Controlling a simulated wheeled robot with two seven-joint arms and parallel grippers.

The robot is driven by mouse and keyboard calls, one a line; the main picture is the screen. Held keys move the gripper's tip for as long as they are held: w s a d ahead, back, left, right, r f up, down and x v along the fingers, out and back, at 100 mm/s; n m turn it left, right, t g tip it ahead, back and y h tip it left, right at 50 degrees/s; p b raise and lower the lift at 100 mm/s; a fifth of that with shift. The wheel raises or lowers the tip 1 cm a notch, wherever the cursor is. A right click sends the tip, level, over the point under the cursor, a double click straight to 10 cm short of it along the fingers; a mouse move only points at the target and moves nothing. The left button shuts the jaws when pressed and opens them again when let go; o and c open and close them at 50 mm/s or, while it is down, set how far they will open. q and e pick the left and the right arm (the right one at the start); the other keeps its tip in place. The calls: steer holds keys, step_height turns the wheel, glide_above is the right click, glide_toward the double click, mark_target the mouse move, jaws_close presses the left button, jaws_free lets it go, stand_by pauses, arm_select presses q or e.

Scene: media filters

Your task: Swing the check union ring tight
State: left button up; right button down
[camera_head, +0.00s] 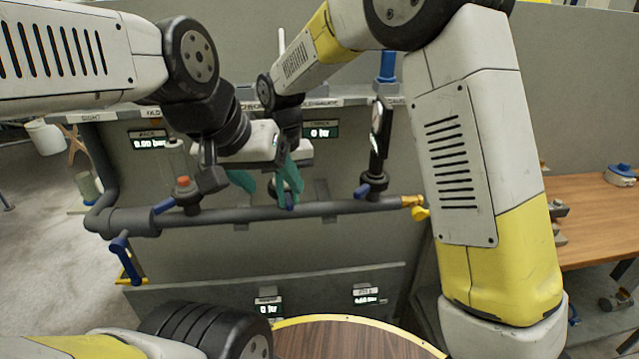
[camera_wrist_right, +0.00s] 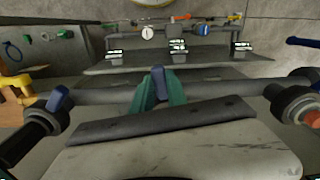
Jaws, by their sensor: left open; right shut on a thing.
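A blue handle (camera_wrist_right: 158,82) stands up from the grey pipe (camera_wrist_right: 110,95) in the right wrist view. The teal fingers of my right gripper (camera_wrist_right: 158,100) are shut around it. In the head view my right gripper (camera_head: 291,188) reaches down to the pipe (camera_head: 250,213), with a bit of blue (camera_head: 289,207) below its fingertips. My left gripper (camera_head: 258,180) is open just left of it, above the pipe. It partly overlaps the right gripper in this view. I cannot make out the check union ring itself, or whether the blue handle belongs to it.
A red-topped fitting (camera_head: 183,188) with a blue lever stands on the pipe's left part. A gauge post (camera_head: 379,150) with a blue lever stands to the right. A yellow handle (camera_head: 420,212) is at the pipe's right end. A round wooden table (camera_head: 345,340) is in front.

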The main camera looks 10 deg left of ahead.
steer(key=a+m, duration=0.2)
steer(key=m, duration=0.1)
steer(key=a+m, duration=0.1)
steer(key=m, duration=0.1)
steer(key=shift+s+a+r, duration=0.1)
steer(key=shift+s+a, duration=0.15)
steer(key=shift+s, duration=0.05)
steer(key=shift+w+a+m, duration=0.2)
steer(key=shift+a+m, duration=0.45)
steer(key=shift+m, duration=0.6)
steer(key=shift+w+a+m, duration=0.2)
steer(key=shift+a+m, duration=0.45)
steer(key=shift+m, duration=0.6)
steer(key=c, duration=1.3)
jaws_free()
step_height(320, 180, up, 8)
steer(key=shift+f, duration=0.1)
